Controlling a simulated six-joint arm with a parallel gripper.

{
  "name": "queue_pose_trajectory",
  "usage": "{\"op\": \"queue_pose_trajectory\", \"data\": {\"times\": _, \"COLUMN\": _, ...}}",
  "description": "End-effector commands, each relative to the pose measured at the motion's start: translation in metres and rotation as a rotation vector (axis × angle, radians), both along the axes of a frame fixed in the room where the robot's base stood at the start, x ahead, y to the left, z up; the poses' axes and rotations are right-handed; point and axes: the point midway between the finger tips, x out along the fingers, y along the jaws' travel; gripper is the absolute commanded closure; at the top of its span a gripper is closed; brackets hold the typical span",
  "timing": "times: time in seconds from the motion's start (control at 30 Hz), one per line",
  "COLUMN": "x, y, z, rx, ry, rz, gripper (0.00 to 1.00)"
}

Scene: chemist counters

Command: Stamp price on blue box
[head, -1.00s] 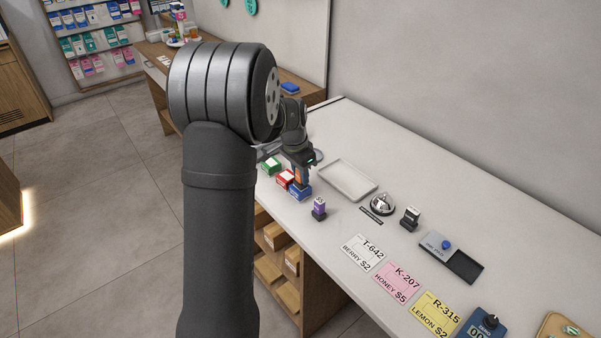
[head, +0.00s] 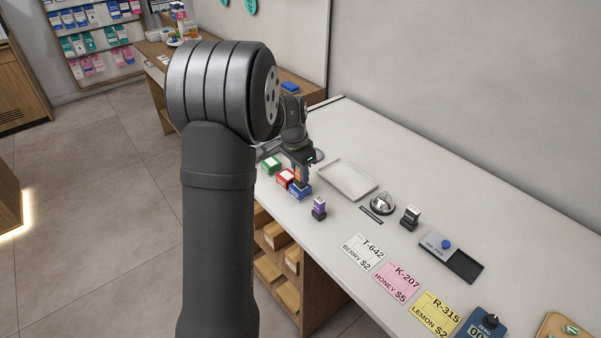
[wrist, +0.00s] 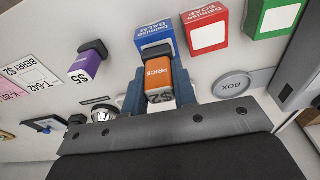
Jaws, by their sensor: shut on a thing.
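My gripper (wrist: 158,92) is shut on an orange price stamp (wrist: 158,74) marked PRICE and $2. The stamp's dark end points toward the blue box (wrist: 154,35), which has a white label. In the head view the orange stamp (head: 299,172) is directly above the blue box (head: 301,191), on the counter's near edge. The stamp's end overlaps the box in both views; I cannot tell whether they touch. The part of the box under the stamp is hidden, so no printed mark can be made out.
A red box (head: 286,177) and a green box (head: 270,164) stand close by on the left. A purple $5 stamp (head: 319,208) stands to the right on the white counter (head: 440,170). An empty tray (head: 347,180) and a bell (head: 382,204) are behind.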

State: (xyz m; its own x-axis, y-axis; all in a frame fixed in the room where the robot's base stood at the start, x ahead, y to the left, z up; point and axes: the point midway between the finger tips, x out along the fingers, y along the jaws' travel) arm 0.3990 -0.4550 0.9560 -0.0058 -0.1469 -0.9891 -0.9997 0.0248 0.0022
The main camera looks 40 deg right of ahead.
Motion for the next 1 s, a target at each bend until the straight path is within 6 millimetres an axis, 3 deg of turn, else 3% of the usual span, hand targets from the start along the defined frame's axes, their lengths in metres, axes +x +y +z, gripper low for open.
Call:
{"op": "queue_pose_trajectory", "data": {"times": 0.7, "x": 0.001, "y": -0.001, "z": 0.059, "rx": -0.004, "ry": -0.004, "rz": 0.000, "gripper": 0.89}}
{"op": "queue_pose_trajectory", "data": {"times": 1.0, "x": 0.001, "y": -0.001, "z": 0.064, "rx": -0.003, "ry": -0.003, "rz": 0.000, "gripper": 0.89}}
